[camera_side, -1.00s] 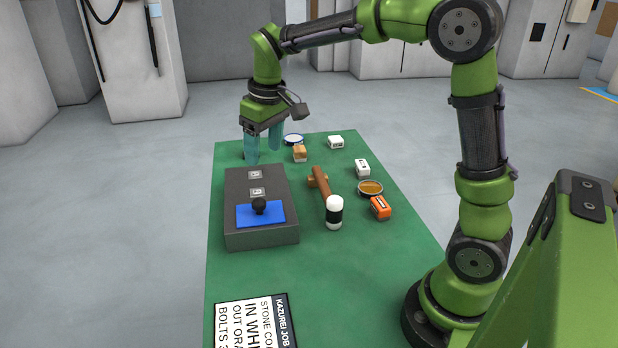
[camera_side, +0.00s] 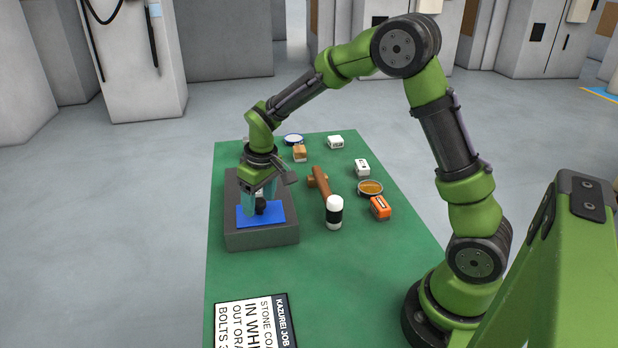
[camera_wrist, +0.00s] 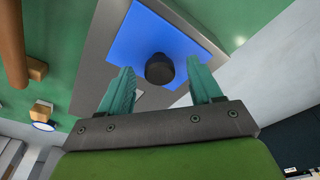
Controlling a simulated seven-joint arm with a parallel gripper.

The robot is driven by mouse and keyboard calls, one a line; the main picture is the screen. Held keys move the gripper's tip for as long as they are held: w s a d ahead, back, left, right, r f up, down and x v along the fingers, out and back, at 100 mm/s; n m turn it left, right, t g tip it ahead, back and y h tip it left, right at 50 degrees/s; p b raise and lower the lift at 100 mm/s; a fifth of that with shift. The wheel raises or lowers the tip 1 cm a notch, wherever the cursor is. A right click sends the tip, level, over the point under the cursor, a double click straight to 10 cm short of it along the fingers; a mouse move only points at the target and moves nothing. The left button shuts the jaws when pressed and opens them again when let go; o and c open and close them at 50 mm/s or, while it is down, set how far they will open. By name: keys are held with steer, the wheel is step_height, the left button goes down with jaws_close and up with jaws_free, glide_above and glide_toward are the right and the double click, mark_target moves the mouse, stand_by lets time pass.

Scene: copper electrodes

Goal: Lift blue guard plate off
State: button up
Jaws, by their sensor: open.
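The blue guard plate (camera_side: 272,217) lies on the near part of the dark grey block (camera_side: 261,238), with a round black knob (camera_side: 260,206) standing on it. In the wrist view the plate (camera_wrist: 135,38) and knob (camera_wrist: 159,68) are ahead of my gripper (camera_wrist: 163,86). Its two teal fingers are open, spread to either side of the knob with gaps. In the side view my gripper (camera_side: 262,203) is low over the block, its fingers near the knob. The gripper hides the far part of the block in the side view.
An orange box (camera_side: 380,207), an amber dish (camera_side: 370,188) and small white boxes (camera_side: 362,167) sit further right. A printed job sign (camera_side: 250,322) is at the table's near edge.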

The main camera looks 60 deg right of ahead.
mark_target(257, 200)
steer(key=shift+c, duration=0.4)
steer(key=c, duration=1.1)
steer(key=shift+r, duration=0.6)
step_height(257, 200, up, 2)
steer(key=shift+r, duration=0.25)
steer(key=shift+s+a+r, duration=0.1)
steer(key=shift+s+r, duration=0.3)
steer(key=shift+s, duration=2.25)
steer(key=shift+s+d+r, duration=0.1)
steer(key=shift+s+r, duration=0.35)
steer(key=shift+s, duration=2.25)
steer(key=shift+s+a+r, duration=0.1)
steer(key=shift+s+r, duration=0.3)
steer(key=shift+s, duration=2.25)
